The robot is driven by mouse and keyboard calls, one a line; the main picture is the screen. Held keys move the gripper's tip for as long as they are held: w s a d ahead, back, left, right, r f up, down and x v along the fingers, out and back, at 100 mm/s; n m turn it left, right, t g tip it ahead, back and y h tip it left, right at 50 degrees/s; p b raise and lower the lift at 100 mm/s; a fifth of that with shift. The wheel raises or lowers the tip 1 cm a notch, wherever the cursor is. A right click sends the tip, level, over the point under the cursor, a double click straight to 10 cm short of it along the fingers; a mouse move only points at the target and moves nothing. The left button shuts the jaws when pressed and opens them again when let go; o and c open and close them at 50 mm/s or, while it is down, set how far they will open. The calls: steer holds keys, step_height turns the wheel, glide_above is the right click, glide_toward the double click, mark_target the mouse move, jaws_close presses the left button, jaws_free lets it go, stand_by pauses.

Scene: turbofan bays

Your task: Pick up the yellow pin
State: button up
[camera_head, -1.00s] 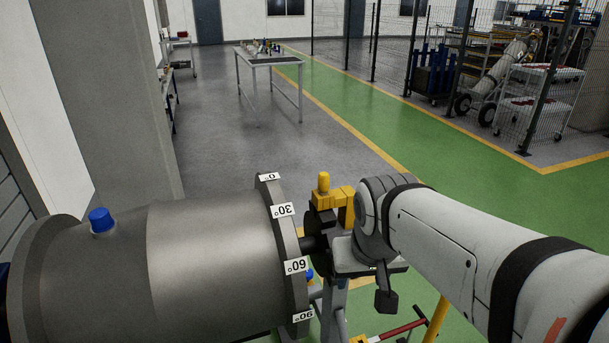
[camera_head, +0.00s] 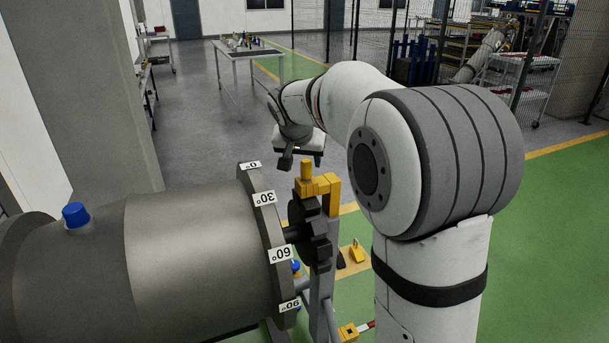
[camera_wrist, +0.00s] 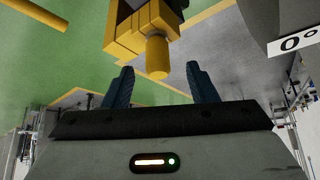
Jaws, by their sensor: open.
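The yellow pin (camera_head: 306,171) stands upright on a yellow bracket (camera_head: 323,186) beside the flange of the grey cylinder. In the wrist view the pin (camera_wrist: 157,56) points toward my gripper (camera_wrist: 160,68), with its end near the line between the two blue fingertips. The fingers are apart and empty, one on each side of the pin's end in the picture. I cannot tell the depth between them. In the head view my gripper (camera_head: 318,160) is just behind the pin, and its fingers are mostly hidden.
The large grey cylinder (camera_head: 200,240) has a flange with degree labels (camera_head: 264,198) and a blue cap (camera_head: 76,215). A dark notched disc (camera_head: 305,235) sits below the bracket. A table (camera_head: 238,53) stands far back. Open floor lies behind my gripper.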

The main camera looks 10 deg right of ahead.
mark_target(305, 162)
steer(key=p+x, duration=0.1)
steer(key=x, duration=0.3)
steer(key=shift+w+d+f, duration=0.1)
steer(key=shift+d+f, duration=0.05)
jaws_close()
stand_by(0.4)
step_height(305, 162, up, 18)
stand_by(0.7)
